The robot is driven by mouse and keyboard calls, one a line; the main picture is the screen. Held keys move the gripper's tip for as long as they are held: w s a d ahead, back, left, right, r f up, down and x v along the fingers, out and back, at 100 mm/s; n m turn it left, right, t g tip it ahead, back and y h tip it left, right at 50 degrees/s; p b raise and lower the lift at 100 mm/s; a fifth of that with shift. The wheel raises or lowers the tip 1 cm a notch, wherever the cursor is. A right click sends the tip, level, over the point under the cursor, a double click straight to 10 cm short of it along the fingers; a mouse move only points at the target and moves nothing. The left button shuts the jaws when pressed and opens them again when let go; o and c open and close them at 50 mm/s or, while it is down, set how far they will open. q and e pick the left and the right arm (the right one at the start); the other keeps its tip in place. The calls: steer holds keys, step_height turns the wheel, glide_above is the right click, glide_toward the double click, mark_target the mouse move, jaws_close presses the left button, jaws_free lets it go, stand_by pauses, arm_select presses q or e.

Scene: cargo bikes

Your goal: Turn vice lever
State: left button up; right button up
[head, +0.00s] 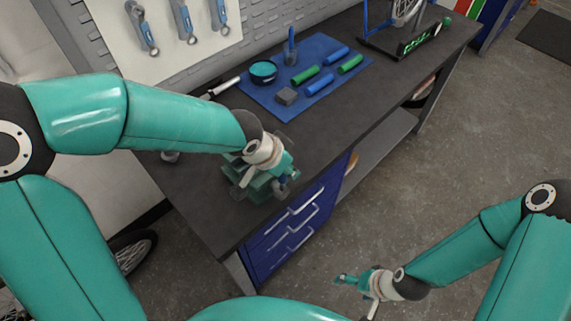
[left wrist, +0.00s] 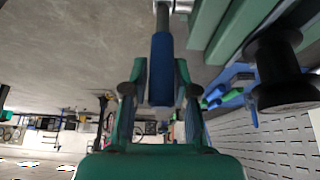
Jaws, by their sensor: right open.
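The green vice (head: 250,183) stands on the near end of the dark workbench (head: 330,125), partly hidden by my left arm. My left gripper (head: 287,178) is at the vice's front side. In the left wrist view, the lever's blue grip (left wrist: 162,68) lies between the two fingers of my left gripper (left wrist: 161,85). The vice body (left wrist: 228,28) shows at the upper right there. My right gripper (head: 346,280) is open and empty over the floor, away from the bench.
A blue mat (head: 322,50) on the bench carries blue and green grips, a grey block and a round teal-topped tin (head: 263,72). A bike stand (head: 405,42) is at the far end. Blue drawers (head: 295,230) are below the vice. Wrenches hang on the wall board.

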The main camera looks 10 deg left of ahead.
arm_select(q)
steer(key=shift+o, duration=1.1)
steer(key=shift+w, duration=0.15)
steer(key=shift+r, duration=0.1)
steer(key=v, duration=1.2)
steer(key=shift+a, duration=0.1)
